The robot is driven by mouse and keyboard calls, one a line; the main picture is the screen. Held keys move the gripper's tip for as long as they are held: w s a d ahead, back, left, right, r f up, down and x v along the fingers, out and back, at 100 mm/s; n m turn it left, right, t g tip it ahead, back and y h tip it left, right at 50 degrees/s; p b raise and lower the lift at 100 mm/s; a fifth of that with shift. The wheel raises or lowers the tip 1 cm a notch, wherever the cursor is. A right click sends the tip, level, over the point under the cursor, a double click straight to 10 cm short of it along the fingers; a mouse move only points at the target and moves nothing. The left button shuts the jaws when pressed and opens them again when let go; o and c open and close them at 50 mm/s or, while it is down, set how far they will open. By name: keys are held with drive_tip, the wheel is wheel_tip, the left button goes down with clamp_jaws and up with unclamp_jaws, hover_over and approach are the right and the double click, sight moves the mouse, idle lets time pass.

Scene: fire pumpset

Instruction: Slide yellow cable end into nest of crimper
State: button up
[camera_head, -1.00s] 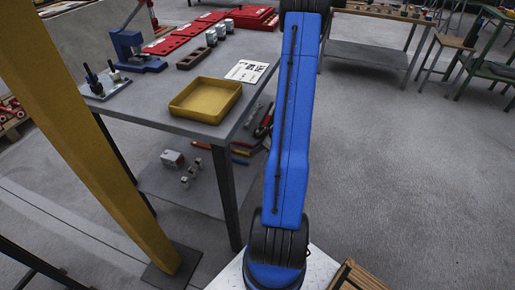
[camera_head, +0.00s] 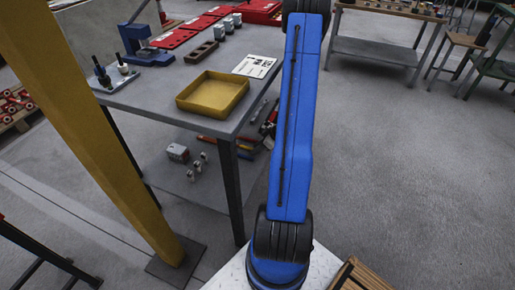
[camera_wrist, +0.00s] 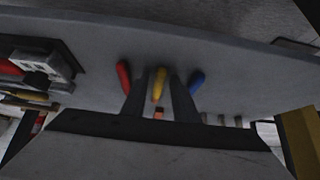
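In the wrist view a yellow cable end (camera_wrist: 159,83) stands out from a grey surface, between a red one (camera_wrist: 123,73) and a blue one (camera_wrist: 197,78). My gripper (camera_wrist: 158,76) has its two dark fingers apart, with the yellow end showing in the gap. Space shows on both sides of it; I cannot tell whether it lies between the fingers or beyond them. In the head view a blue lever tool (camera_head: 137,45) stands on the workbench; I cannot tell whether it is the crimper. My gripper is out of the head view.
The grey workbench (camera_head: 150,95) holds a yellow tray (camera_head: 213,109), a printed sheet (camera_head: 255,66) and red cases (camera_head: 177,38). A yellow post (camera_head: 100,130) stands at the left. A labelled box (camera_wrist: 42,62) is at the left in the wrist view. Open floor lies to the right.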

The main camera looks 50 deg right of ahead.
clamp_jaws()
drive_tip(key=shift+r, duration=2.05)
